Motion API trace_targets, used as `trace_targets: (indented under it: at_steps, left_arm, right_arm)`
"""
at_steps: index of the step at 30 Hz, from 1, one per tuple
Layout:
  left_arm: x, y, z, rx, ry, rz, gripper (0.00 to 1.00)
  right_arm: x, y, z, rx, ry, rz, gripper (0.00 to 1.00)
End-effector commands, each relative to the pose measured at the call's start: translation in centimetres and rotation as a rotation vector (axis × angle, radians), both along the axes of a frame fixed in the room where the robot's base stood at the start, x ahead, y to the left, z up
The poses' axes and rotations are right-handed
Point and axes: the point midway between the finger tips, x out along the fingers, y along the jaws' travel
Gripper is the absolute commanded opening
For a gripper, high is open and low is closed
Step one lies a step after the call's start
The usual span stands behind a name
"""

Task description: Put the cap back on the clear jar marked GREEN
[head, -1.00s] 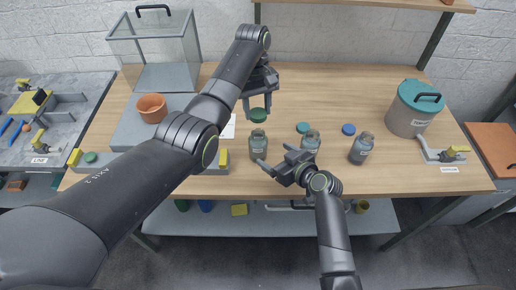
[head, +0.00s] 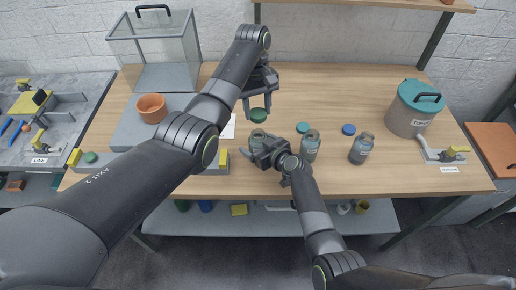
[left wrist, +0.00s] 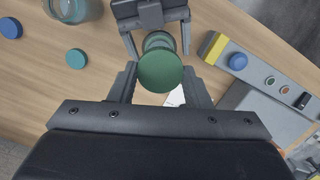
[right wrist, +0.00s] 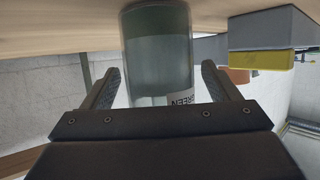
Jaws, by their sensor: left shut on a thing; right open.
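My left gripper (head: 258,103) is shut on a green cap (head: 258,115) and holds it above the clear jar (head: 258,132). The left wrist view shows the cap (left wrist: 160,72) between the fingers, partly covering the jar (left wrist: 158,40). The jar stands upright and open on the table. My right gripper (head: 256,148) is open at the jar's front, hiding its lower part in the head view. In the right wrist view the jar (right wrist: 158,50), with a partly hidden label reading GREEN, stands between the spread fingers; contact is not clear.
Two other jars (head: 310,146) (head: 361,149) stand to the right, with a teal cap (head: 303,127) and a blue cap (head: 348,129) behind them. A grey fixture with yellow ends (head: 223,160) lies left of the jar. A teal-lidded bin (head: 408,115) stands at the right.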

Motion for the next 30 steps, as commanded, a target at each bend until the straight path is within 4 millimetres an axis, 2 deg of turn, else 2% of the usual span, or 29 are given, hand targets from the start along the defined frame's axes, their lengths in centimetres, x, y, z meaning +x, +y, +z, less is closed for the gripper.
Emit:
trace_targets:
  at_steps: [8,23,26,30]
  left_arm:
    - [0.0,0.0,0.0,0.0,0.0,0.0,0.23]
    - [0.0,0.0,0.0,0.0,0.0,0.0,0.23]
    - [0.0,0.0,-0.4,0.001,0.001,0.0,0.23]
    - [-0.1,0.0,-2.4,0.001,0.004,0.001,0.23]
  right_arm:
    - [0.0,0.0,0.0,0.0,0.0,0.0,0.81]
    - [0.0,0.0,0.0,0.0,0.0,0.0,0.16]
    - [0.0,0.0,0.0,-0.001,0.001,0.0,0.16]
    - [0.0,0.0,0.0,-0.001,0.001,0.0,0.16]
